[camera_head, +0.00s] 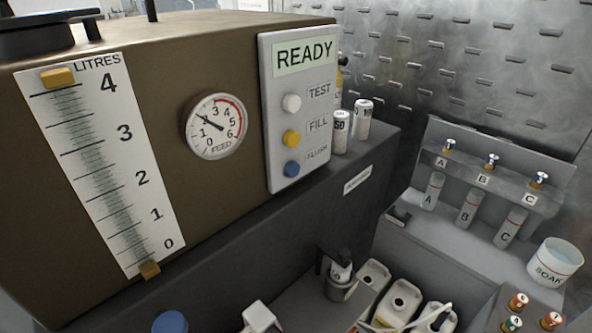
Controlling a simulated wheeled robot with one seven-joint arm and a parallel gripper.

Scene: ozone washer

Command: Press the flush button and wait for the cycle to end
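The flush button is the blue button (292,169) beside the label FLUSH, lowest on the light grey control panel (274,110). Above it are a yellow FILL button (291,137) and a white TEST button (292,103). The display (305,55) at the top of the panel reads READY. The panel is on the brown washer housing (165,85). A round FEED gauge (216,126) left of the panel has its needle towards the upper left, near 2. A LITRES scale (107,165) runs from 0 to 4. I cannot make out my gripper in this view.
Two white canisters (363,118) stand right of the panel. A rack (490,165) with tubes A, B and C and a SOAK tub (555,262) are at the right. Jugs (399,301) and a dark-topped container (341,270) sit below. Space before the panel looks clear.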

